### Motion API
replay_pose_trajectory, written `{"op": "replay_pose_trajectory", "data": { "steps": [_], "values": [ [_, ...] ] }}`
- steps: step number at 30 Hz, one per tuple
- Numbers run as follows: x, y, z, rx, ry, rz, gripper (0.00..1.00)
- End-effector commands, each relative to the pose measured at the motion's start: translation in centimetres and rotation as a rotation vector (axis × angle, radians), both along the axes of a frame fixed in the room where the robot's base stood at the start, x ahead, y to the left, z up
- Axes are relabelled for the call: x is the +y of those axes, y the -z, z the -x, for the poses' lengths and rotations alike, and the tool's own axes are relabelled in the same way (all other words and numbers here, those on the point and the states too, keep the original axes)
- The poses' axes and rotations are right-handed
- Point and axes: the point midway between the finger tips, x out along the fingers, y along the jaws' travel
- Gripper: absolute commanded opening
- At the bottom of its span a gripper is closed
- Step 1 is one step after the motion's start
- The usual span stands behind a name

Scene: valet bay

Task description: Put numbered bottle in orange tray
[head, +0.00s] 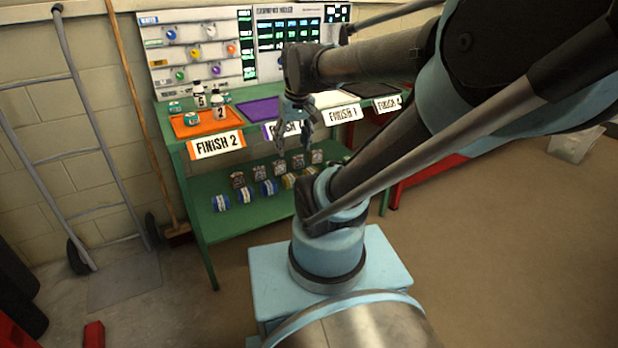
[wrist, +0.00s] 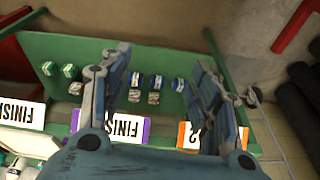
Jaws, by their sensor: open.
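The orange tray (head: 183,130) sits at the left end of the green table, behind a FINISH 2 sign. Two white numbered bottles with dark caps stand at the tray: one marked 2 (head: 220,112) and one marked 5 (head: 200,101). The 2 bottle appears to be within the tray; I cannot tell whether the 5 bottle is in it or behind it. A small green-labelled container (head: 191,118) is in the tray. My gripper (head: 294,150) is open and empty, in front of the table, right of the tray. Its spread fingers also show in the wrist view (wrist: 162,68).
A purple tray (head: 258,110), a white tray (head: 333,99) and a dark tray (head: 368,90) line the tabletop to the right. The lower shelf (head: 238,222) holds several cans and jars. A hand truck (head: 75,130) and a broom (head: 145,130) stand left. Floor in front is clear.

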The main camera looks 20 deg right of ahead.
Motion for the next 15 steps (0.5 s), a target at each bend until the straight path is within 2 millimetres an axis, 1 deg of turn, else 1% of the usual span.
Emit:
{"op": "replay_pose_trajectory", "data": {
  "steps": [1, 3, 6, 10, 12, 15],
  "values": [
    [-0.6, 1.5, 1.7, 0.007, 0.029, 0.004, 0.56],
    [-1.3, 3.1, 3.5, 0.015, 0.068, 0.007, 0.56],
    [-2.0, 5.2, 5.6, 0.024, 0.114, 0.014, 0.56],
    [-2.8, 7.0, 7.3, 0.033, 0.155, 0.018, 0.56],
    [-3.0, 7.6, 7.8, 0.036, 0.167, 0.02, 0.56],
    [-3.1, 7.8, 8.0, 0.036, 0.173, 0.021, 0.56]
  ]
}}
